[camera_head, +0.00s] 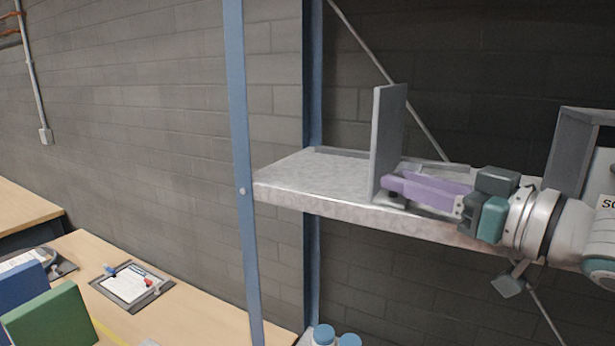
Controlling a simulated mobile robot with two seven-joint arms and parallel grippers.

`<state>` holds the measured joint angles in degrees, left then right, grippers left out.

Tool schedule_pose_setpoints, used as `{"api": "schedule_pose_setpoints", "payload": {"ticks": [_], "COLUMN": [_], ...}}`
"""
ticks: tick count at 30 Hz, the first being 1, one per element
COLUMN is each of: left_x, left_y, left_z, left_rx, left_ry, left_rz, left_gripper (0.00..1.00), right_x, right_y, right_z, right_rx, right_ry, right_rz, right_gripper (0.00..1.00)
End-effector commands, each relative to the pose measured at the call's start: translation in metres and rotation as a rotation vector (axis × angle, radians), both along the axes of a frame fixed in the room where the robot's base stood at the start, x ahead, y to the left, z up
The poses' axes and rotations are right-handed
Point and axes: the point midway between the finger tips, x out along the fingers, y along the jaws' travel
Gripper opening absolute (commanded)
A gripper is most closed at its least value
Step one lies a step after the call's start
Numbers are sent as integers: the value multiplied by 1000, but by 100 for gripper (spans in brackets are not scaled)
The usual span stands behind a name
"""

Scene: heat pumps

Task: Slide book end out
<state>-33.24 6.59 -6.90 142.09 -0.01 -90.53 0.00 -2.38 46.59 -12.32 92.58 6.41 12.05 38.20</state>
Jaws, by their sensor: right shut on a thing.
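The grey book end (388,142) stands upright on the metal shelf (312,176), near its front edge. Its flat plate faces left. My right gripper (388,188), with purple fingers, reaches in from the right, low behind the plate at shelf height. It is shut on the book end, close to the foot of the plate. The fingers hide part of the base, so the exact grip is hard to see. My left gripper is not in view.
The shelf left of the book end is bare up to the blue rack post (240,150). A grey frame-like object (571,150) stands at the right. Below left, a wooden table (200,312) holds a clipboard (130,285) and a green binder (50,322). Blue-capped bottles (323,335) stand below.

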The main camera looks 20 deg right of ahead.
Motion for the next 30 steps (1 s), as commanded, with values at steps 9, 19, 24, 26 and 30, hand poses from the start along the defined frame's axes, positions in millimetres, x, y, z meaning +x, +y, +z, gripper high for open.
{"api": "schedule_pose_setpoints", "payload": {"ticks": [9, 19, 24, 26, 30], "left_x": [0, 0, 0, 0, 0], "left_y": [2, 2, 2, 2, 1], "left_z": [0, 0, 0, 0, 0], "left_rx": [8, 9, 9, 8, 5], "left_ry": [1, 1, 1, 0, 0], "left_rz": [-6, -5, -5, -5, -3], "left_gripper": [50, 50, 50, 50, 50], "right_x": [0, 0, 0, 0, 0], "right_y": [0, 0, 0, 0, 0], "right_z": [0, 0, 0, 0, 0], "right_rx": [0, 0, 0, 0, 0], "right_ry": [0, -1, -1, -1, -1], "right_rz": [1, 1, 1, 1, 1], "right_gripper": [0, 0, 0, 0, 0]}}
